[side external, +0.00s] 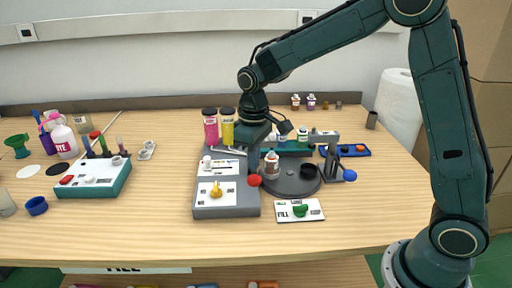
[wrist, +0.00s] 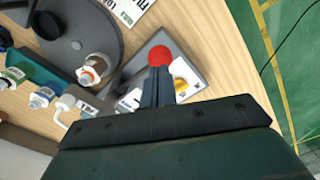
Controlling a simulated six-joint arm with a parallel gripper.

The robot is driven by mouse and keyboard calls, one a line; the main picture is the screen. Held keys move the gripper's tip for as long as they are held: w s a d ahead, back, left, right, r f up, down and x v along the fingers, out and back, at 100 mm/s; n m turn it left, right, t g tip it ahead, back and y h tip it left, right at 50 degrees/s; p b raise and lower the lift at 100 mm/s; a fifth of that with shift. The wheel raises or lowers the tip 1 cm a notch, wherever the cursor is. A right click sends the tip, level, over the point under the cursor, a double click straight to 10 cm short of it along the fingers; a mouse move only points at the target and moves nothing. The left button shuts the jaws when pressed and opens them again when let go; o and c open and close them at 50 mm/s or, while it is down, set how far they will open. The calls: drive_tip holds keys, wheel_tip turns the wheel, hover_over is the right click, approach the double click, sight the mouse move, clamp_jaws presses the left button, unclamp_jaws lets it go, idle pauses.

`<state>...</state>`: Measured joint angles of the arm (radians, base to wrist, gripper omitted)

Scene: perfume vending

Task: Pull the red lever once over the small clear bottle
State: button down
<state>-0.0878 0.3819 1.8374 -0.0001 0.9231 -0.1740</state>
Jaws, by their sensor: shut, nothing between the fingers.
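The red lever's ball knob (side external: 254,181) is at the right edge of the grey dispenser base (side external: 228,208). In the wrist view the knob (wrist: 159,56) lies just past my fingertips. My gripper (wrist: 157,74) is shut and empty, pointing down at the knob; I cannot tell whether it touches it. A small bottle with a white label and brownish contents or cap (side external: 271,165) stands right of the lever, at the edge of the dark round turntable (side external: 300,186). It also shows in the wrist view (wrist: 95,68), left of my fingers. Its clear glass is hard to make out.
Pink (side external: 210,128) and yellow (side external: 227,128) bottles stand behind the dispenser. A white card with a green piece (side external: 314,211) lies in front of the turntable. A blue-tipped lever (side external: 349,175) stands at its right. The front table strip is clear.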

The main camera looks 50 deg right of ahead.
drive_tip(key=shift+r, duration=1.05)
idle(0.4)
drive_tip(key=shift+s+d+r, duration=0.1)
drive_tip(key=shift+s+r, duration=0.3)
drive_tip(key=shift+r, duration=0.15)
drive_tip(key=s+d+r+m+t, duration=0.1)
drive_tip(key=s+d+r+t, duration=0.15)
drive_tip(key=s+r, duration=0.65)
drive_tip(key=s+d+m+t, duration=0.1)
drive_tip(key=s+m+t, duration=0.1)
drive_tip(key=s, duration=1.3)
drive_tip(key=shift+s+t, duration=0.15)
drive_tip(key=shift+t, duration=0.4)
